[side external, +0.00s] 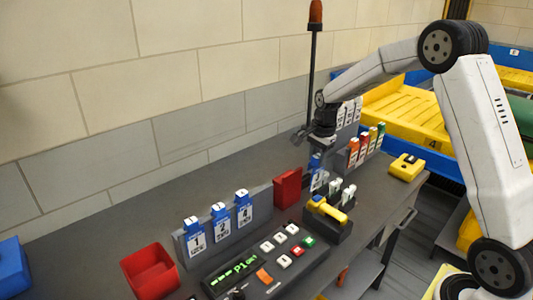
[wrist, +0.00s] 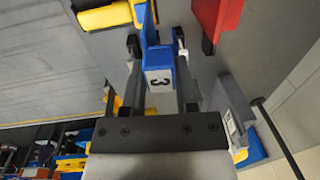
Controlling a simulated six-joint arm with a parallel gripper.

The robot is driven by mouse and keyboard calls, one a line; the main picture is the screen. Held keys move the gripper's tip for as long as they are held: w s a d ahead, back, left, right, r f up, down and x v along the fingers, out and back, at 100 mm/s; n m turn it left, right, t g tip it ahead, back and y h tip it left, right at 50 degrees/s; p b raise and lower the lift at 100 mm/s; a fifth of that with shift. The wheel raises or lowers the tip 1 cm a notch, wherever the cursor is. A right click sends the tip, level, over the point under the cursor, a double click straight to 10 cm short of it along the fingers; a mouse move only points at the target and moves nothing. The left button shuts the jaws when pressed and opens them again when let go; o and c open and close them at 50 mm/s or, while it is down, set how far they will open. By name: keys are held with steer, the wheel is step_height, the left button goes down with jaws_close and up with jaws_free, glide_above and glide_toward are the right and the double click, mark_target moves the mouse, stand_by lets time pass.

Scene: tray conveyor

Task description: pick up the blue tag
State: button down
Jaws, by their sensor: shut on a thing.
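The blue tag (wrist: 158,72), marked 3, sits between the two fingers of my gripper (wrist: 157,45) in the wrist view. My gripper is shut on it. In the side view my gripper (side external: 317,150) points down, with the blue tag (side external: 315,163) and its white label under it. Whether the tag touches the desk or a holder is hard to tell. Other blue tags marked 1 (side external: 195,237), 2 (side external: 221,223) and 4 (side external: 243,208) stand in a grey rack at the left.
A red block (side external: 287,188) stands left of my gripper. A yellow-handled tool (side external: 327,209) lies in a dark holder in front. Orange and green tags (side external: 366,146) stand to the right, near a yellow box (side external: 406,167). A red bin (side external: 149,271) and a control panel (side external: 262,270) are nearer.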

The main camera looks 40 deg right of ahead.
steer(key=s, duration=0.6)
steer(key=shift+s, duration=0.15)
steer(key=shift+r, duration=0.15)
stand_by(0.5)
step_height(320, 180, up, 6)
stand_by(1.3)
steer(key=shift+r, duration=0.15)
stand_by(0.8)
